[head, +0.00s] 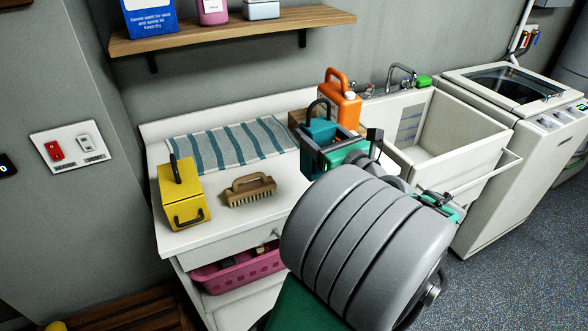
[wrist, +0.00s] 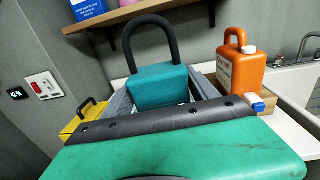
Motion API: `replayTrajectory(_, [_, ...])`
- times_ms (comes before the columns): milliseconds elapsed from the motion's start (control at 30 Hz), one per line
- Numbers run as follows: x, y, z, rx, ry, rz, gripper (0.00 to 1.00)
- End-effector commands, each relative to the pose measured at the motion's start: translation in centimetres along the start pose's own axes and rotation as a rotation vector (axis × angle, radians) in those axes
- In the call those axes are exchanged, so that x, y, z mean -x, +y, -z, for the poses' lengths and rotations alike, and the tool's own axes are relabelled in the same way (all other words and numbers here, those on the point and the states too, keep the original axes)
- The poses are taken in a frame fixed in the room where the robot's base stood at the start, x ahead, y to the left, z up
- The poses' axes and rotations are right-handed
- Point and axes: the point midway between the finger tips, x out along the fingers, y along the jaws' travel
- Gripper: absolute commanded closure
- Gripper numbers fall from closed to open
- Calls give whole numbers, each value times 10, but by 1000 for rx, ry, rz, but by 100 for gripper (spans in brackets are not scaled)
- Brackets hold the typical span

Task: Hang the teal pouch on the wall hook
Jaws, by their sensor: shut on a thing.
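The teal pouch (head: 318,130) is a small boxy bag with a dark arched handle standing up from its top. In the wrist view the pouch (wrist: 158,86) sits between the two grey fingers of my gripper (wrist: 160,90), which is shut on its sides. In the head view my gripper (head: 326,143) holds it over the right part of the white counter, in front of the orange jug. Its underside is hidden by the gripper. I cannot make out a wall hook in either view.
The counter (head: 218,231) holds a yellow box (head: 181,198), a scrubbing brush (head: 249,190), a striped towel (head: 232,146) and an orange jug (head: 341,101). A wooden shelf (head: 230,30) juts from the wall above. A sink (head: 440,130) and a washing machine (head: 515,105) stand right.

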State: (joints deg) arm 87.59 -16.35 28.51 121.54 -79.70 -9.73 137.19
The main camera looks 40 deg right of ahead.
Motion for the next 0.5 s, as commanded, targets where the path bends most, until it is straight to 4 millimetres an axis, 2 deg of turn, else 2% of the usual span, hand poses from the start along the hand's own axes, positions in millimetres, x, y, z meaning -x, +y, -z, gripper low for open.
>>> replayTrajectory(267, [-78, -3, 35, -2, 1, -10, 80])
replayTrajectory(300, [-88, -5, 44, -4, 3, -8, 80])
replayTrajectory(400, [-105, -7, 68, -4, 2, -5, 80])
replayTrajectory(500, [-117, -9, 81, 0, 1, -3, 80])
